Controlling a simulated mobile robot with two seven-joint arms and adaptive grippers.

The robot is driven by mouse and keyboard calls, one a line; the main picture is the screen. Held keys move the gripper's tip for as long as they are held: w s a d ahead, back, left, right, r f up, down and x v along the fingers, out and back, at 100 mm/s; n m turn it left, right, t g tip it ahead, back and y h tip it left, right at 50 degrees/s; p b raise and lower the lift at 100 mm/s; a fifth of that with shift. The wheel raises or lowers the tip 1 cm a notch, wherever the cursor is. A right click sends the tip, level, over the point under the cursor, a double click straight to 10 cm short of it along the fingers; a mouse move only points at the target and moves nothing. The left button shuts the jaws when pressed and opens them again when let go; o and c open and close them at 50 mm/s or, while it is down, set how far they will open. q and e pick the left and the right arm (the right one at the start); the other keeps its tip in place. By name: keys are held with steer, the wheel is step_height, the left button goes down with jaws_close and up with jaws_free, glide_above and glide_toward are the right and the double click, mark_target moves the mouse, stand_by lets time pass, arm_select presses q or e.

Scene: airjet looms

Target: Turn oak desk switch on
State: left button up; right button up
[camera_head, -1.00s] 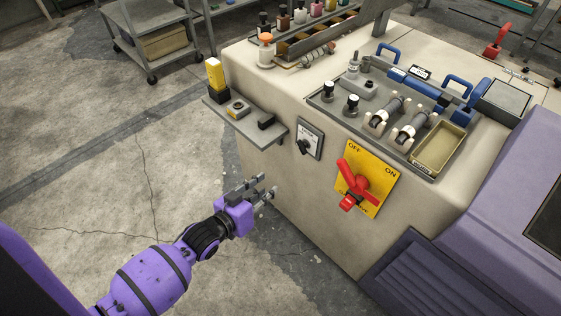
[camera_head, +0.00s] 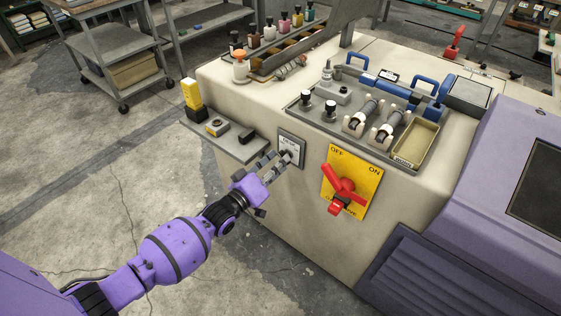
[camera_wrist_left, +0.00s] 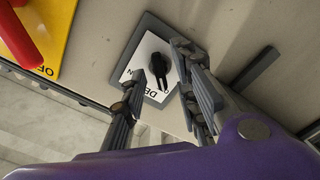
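The desk switch is a black rotary knob (camera_wrist_left: 163,73) on a white label plate (camera_wrist_left: 152,50) with a grey frame, on the front of the beige cabinet. In the head view its plate (camera_head: 291,147) is partly covered by my left gripper (camera_head: 275,165). In the left wrist view the fingers of my left gripper (camera_wrist_left: 160,80) are spread, with the knob between them. They are open, at or just in front of the plate; whether they touch the knob, I cannot tell. Part of the label is hidden. My right gripper is not in view.
A yellow plate (camera_head: 369,188) with a red OFF/ON rotary handle (camera_head: 345,192) is to the right of the switch. A small grey shelf (camera_head: 233,148) with a yellow-black block (camera_head: 192,94) juts out to the left. Open floor lies below left.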

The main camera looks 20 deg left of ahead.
arm_select(q)
steer(key=shift+w+d, duration=0.2)
steer(key=shift+w, duration=0.25)
steer(key=shift+c, duration=0.3)
jaws_close()
